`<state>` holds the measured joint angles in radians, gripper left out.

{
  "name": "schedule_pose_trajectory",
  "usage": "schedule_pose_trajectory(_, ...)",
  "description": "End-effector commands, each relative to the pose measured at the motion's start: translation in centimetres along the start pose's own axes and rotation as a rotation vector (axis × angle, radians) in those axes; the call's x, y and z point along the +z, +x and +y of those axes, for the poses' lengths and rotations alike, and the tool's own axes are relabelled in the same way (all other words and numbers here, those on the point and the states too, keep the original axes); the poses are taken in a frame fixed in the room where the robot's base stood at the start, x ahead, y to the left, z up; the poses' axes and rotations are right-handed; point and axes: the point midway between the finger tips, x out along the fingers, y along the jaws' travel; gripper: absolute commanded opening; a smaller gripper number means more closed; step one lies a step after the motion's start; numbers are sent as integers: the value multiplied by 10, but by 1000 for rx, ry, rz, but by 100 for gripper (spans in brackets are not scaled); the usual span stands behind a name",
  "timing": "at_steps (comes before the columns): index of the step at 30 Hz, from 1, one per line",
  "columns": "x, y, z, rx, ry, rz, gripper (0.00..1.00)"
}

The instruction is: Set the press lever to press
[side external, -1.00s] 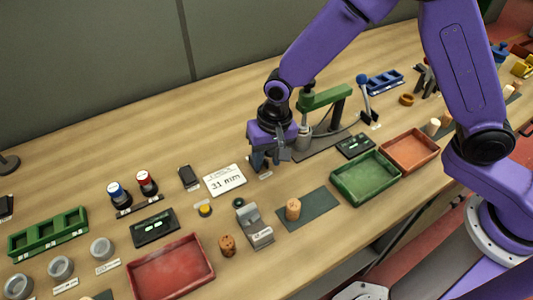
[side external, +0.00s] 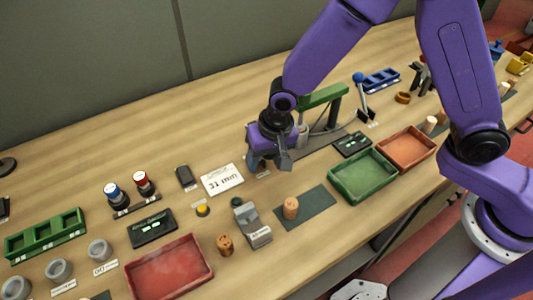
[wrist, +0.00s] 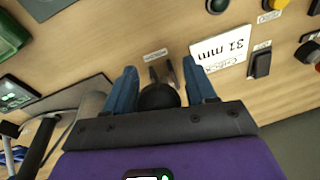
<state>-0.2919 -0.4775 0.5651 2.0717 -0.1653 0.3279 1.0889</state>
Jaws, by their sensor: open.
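The press has a green arm (side external: 323,95) on a dark post, with a grey cylinder partly behind my wrist. My gripper (side external: 268,163) is low over the table, just left of the press. In the wrist view, my open blue fingers (wrist: 160,68) stand either side of a dark round knob (wrist: 158,97) by a grey two-pronged piece (wrist: 163,73). A small label lies beyond it, too small to read. I cannot tell whether the fingers touch the knob. A blue-knobbed lever (side external: 359,78) stands right of the press. Which one is the press lever is unclear.
The 31 mm card (side external: 222,179) lies left of my gripper. A dark mat (side external: 318,205) with a cork, a grey device (side external: 252,226) and a green tray (side external: 363,177) are nearer the front. The table behind my gripper is clear.

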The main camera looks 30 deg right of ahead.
Motion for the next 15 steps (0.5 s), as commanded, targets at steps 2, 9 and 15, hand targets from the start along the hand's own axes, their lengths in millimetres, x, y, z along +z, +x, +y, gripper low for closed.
schedule_pose_trajectory(2, 0, -2, 0, -1, 0, 1, 56)
schedule_pose_trajectory(9, -1, -28, -1, -5, 2, 3, 56)
schedule_pose_trajectory(15, -1, -64, -1, -5, 2, 3, 56)
